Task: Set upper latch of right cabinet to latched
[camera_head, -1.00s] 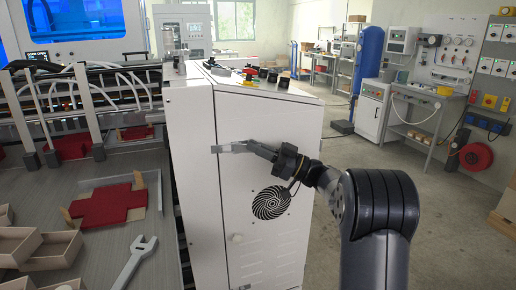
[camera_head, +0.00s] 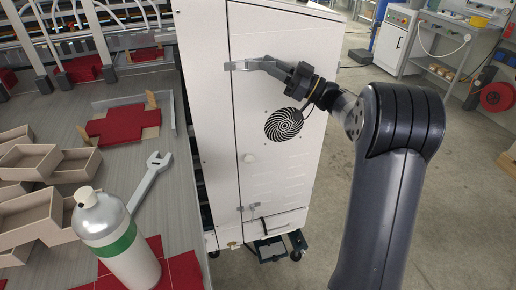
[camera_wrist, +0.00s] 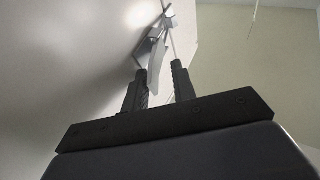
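The right cabinet (camera_head: 215,120) is a tall white box with a door seam on its left side. Its upper latch (camera_head: 238,66) is a small grey metal piece near the door seam. In the wrist view the latch (camera_wrist: 156,62) shows as a bright metal lever just beyond and partly between my fingertips. My gripper (camera_head: 268,64) reaches in from the right at the latch. In the wrist view my gripper (camera_wrist: 160,78) has its two black fingers apart, with a gap beside the lever. I cannot tell whether a finger touches it.
To the left, a workbench holds a wrench (camera_head: 150,180), a bottle (camera_head: 115,240) and open boxes (camera_head: 45,165).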

